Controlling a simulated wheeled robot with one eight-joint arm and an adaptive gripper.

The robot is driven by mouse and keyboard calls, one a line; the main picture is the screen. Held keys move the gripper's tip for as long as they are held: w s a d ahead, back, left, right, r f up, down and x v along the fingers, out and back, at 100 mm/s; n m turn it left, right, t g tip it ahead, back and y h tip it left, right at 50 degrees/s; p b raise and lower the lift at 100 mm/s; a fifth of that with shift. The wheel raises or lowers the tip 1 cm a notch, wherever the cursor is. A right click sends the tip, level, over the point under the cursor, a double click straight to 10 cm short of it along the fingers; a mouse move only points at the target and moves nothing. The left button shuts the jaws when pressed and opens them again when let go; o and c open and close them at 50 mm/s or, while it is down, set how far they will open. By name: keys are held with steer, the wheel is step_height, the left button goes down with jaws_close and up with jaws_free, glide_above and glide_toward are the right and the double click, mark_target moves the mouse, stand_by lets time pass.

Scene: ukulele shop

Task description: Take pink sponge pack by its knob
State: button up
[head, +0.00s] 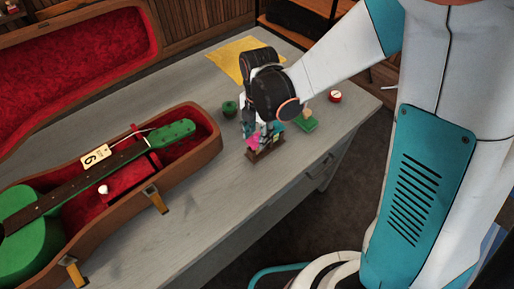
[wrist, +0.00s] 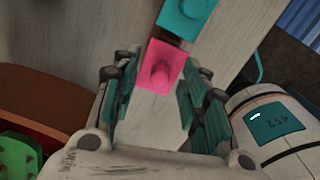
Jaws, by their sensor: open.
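The pink sponge pack (head: 253,140) stands at the near end of the workbench, in a small brown wooden holder (head: 264,153). In the wrist view the pink pack (wrist: 160,58) shows its rounded pink knob (wrist: 161,76) toward the camera. My gripper (head: 258,126) is over the holder from above, partly hiding it. In the wrist view my gripper (wrist: 158,78) is open, one finger on each side of the pink pack; nothing is held. Whether the fingers are level with the knob is hard to tell. A teal pack (wrist: 187,17) sits beside the pink one.
An open case (head: 190,172) with red lining holds a green ukulele (head: 30,225) on the left. A dark green pot-like item (head: 229,108), a green block (head: 305,125), a red round item (head: 335,96) and a yellow cloth (head: 228,58) lie around. Bench surface in front is clear.

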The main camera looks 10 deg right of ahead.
jaws_close()
steer(key=shift+r, duration=0.2)
